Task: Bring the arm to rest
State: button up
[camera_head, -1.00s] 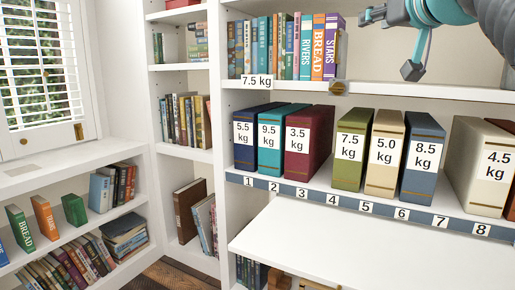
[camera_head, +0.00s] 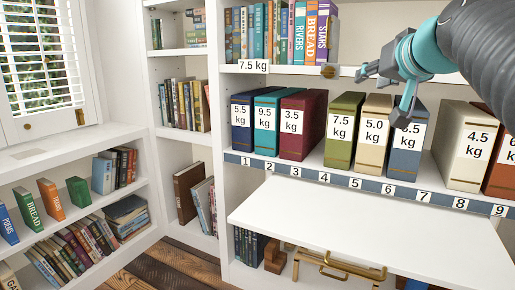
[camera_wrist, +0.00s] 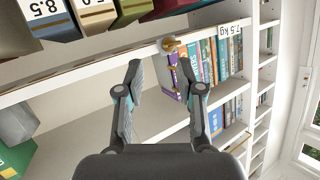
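My gripper (camera_head: 384,94) is at the upper right of the head view, in front of the bookcase. In this view it overlaps the weight-labelled volumes, partly covering the 8.5 kg blue volume (camera_head: 400,158). In the wrist view the two fingers of my gripper (camera_wrist: 162,68) are spread apart with nothing between them. Beyond them are a shelf edge with a small brass knob (camera_wrist: 169,45) and a purple book (camera_wrist: 172,78). My teal and dark grey arm enters from the upper right. I cannot tell how far the fingers are from the shelf.
Weighted volumes, such as the 3.5 kg red one (camera_head: 292,140), stand above a numbered strip (camera_head: 340,179). A bare white desk board (camera_head: 370,228) juts out below. Upright books (camera_head: 300,35) fill the shelf above. A low bookcase (camera_head: 80,222) stands left under a window (camera_head: 42,55).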

jog(key=s+a+f+m+g+p, duration=0.1)
jog(key=s+f+g, duration=0.25)
jog(key=f, duration=0.65)
jog(key=s+a+f+g+p, duration=0.15)
jog(key=s+f, duration=0.25)
jog(key=f, duration=0.5)
jog(key=s+a+f+n+g+h+p, duration=0.1)
jog(key=s+a+f+n+g+p, duration=0.1)
jog(key=s+f, duration=1.2)
jog(key=shift+s+a+n+g+p, duration=0.35)
jog(key=shift+a+g+p, duration=0.4)
jog(key=shift+a+g, duration=0.25)
jog(key=shift+o, duration=0.4)
